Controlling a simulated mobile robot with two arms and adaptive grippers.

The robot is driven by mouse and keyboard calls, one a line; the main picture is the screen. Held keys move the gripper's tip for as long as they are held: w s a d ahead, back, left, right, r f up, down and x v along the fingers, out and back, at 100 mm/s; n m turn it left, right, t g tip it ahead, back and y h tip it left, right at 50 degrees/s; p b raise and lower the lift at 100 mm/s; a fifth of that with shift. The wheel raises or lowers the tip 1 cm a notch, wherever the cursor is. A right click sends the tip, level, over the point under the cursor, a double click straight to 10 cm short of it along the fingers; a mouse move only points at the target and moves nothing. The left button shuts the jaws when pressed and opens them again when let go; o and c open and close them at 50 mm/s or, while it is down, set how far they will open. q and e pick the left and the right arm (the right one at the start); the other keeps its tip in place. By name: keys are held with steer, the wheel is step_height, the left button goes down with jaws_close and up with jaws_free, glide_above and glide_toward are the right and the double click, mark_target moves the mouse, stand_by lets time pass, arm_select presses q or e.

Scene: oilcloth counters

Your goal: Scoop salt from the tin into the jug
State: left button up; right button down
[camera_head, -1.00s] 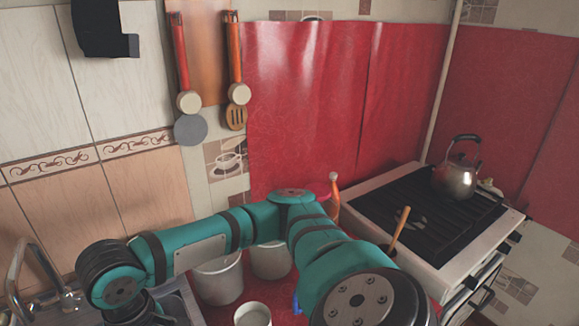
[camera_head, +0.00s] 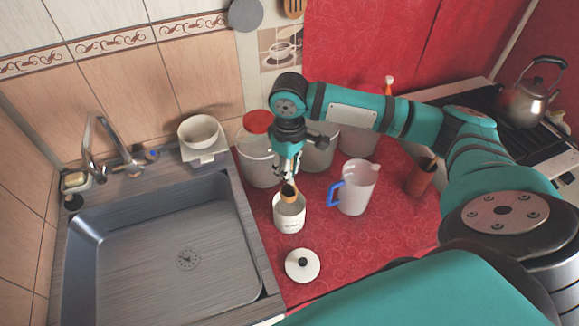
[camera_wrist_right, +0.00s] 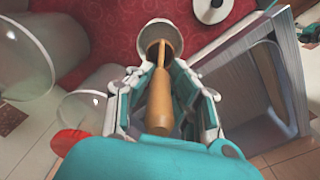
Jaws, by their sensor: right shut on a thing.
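The white tin (camera_head: 289,219) stands open on the red counter, right of the sink. My right gripper (camera_head: 286,176) is above it, shut on the handle of a wooden scoop (camera_head: 288,191). The scoop's bowl is at the tin's mouth; I cannot tell how deep it is or whether it holds salt. In the right wrist view the scoop (camera_wrist_right: 161,105) points toward the tin (camera_wrist_right: 149,34), between the fingers of my gripper (camera_wrist_right: 161,85). The pale jug (camera_head: 357,190) with a blue handle stands upright, right of the tin. My left gripper is out of view.
A white lid (camera_head: 303,266) with a dark knob lies in front of the tin. Several pale canisters (camera_head: 257,165) stand behind, one red-lidded. A brown pot (camera_head: 421,178) is right of the jug. The sink (camera_head: 150,270) is empty; the stove with a kettle (camera_head: 524,104) is at right.

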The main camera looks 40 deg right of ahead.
mark_target(289, 195)
steer(key=shift+f+b, duration=1.4)
steer(key=shift+b, duration=0.5)
steer(key=shift+f+b, duration=0.5)
steer(key=shift+f, duration=3.2)
step_height(289, 195, up, 10)
steer(key=p, duration=1.3)
steer(key=shift+r, duration=0.15)
